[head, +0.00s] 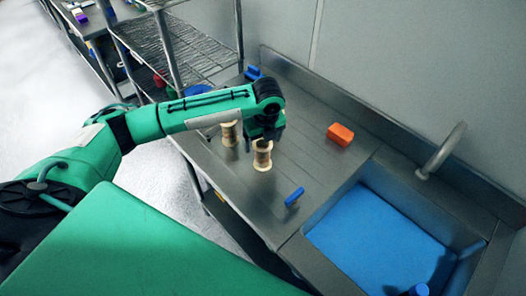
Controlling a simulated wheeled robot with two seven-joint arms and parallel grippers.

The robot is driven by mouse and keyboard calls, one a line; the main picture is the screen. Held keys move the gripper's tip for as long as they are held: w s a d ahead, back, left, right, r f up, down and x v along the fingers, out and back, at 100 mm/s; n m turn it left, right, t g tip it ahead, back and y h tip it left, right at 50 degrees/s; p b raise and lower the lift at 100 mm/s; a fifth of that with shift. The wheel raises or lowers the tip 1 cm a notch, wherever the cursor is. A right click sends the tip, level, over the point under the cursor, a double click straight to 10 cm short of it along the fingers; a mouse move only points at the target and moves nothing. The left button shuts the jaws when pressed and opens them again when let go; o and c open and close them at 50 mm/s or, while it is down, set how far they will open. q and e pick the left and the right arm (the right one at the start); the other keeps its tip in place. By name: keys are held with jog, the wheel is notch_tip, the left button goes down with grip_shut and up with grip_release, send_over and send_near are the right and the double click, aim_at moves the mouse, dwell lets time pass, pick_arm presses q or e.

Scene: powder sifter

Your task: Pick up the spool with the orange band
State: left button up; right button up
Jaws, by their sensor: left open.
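Two pale wooden spools stand upright on the steel counter (315,165). The nearer spool (262,156) is just below my left gripper (262,136). The other spool (229,134) stands a little further left, partly hidden by my left arm. I cannot make out an orange band on either spool. My left gripper is open and points down, close over the nearer spool's top. The fingertips are dark and small, so I cannot tell whether they touch the spool. My right gripper is not in view.
An orange block (340,134) and a small blue piece (294,197) lie on the counter. A sink with a blue bottom (380,235) and a faucet (441,150) are at right. A wire shelf (185,48) stands behind my left arm. The counter between spools and orange block is clear.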

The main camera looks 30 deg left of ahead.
aim_at(263, 145)
pick_arm(q)
notch_tip(263, 145, down, 3)
jog(key=shift+w+a+p, duration=0.1)
jog(key=shift+w+p, duration=0.05)
jog(key=shift+p, duration=0.5)
jog(key=f, duration=0.1)
jog(key=f+p, duration=0.1)
jog(key=f, duration=0.1)
jog(key=shift+w+a+f, duration=0.15)
jog(key=shift+w+f, duration=0.05)
jog(key=shift+f, duration=0.3)
jog(key=c, duration=0.9)
jog(key=shift+c, duration=1.4)
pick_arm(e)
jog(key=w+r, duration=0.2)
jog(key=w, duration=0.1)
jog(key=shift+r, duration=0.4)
